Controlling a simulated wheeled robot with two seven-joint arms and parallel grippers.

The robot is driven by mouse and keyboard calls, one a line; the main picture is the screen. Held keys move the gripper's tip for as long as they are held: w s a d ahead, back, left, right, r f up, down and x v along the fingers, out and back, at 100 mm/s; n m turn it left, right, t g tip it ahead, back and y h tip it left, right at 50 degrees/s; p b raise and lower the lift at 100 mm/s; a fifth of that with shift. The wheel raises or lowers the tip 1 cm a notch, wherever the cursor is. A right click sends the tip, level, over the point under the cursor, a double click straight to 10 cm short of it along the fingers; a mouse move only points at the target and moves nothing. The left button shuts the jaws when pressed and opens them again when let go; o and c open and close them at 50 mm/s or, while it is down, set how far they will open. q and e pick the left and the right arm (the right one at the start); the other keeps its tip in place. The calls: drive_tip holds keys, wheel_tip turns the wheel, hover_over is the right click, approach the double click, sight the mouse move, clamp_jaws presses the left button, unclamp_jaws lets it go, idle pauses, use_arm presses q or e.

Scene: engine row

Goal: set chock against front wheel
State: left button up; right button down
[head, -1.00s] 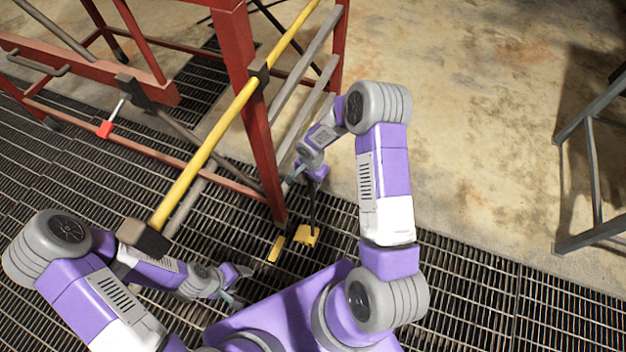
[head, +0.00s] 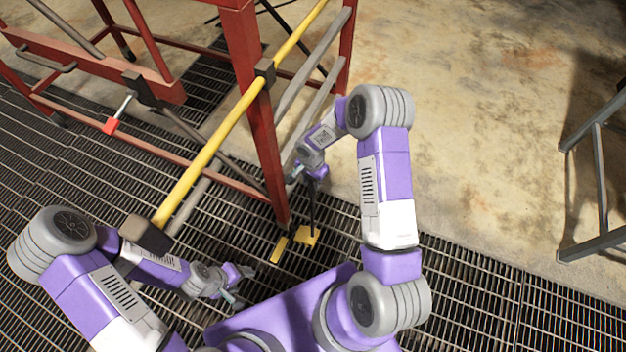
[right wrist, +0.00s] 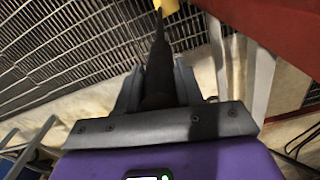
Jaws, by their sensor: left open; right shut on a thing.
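The yellow chock (head: 308,236) is low by the grating at the foot of a red frame leg, on a dark upright handle (head: 312,208). My right gripper (head: 317,176) is shut on the handle above the chock. In the right wrist view the dark handle (right wrist: 158,72) stands between the fingers and the chock (right wrist: 168,6) shows at its far end. I cannot tell whether the chock touches the floor. A second, flat yellow piece (head: 279,250) lies left of it. My left gripper (head: 244,284) is open and empty, lower left. I cannot make out the front wheel.
The red frame (head: 252,110) with a yellow bar (head: 215,138) stands close left of my right arm. A small red-handled lever (head: 110,125) hangs on it. Grey railing (head: 598,180) stands at far right. Bare concrete (head: 480,130) lies open between.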

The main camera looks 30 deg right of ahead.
drive_tip(key=shift+w, duration=0.2)
idle(0.6)
drive_tip(key=c, duration=0.8)
unclamp_jaws()
drive_tip(key=shift+s+r, duration=0.1)
drive_tip(key=shift+o, duration=0.8)
drive_tip(key=shift+s+f, duration=0.2)
wheel_tip(320, 180, up, 8)
drive_tip(key=shift+w+f+p, duration=0.1)
drive_tip(key=shift+w+p, duration=0.05)
drive_tip(key=shift+p, duration=0.75)
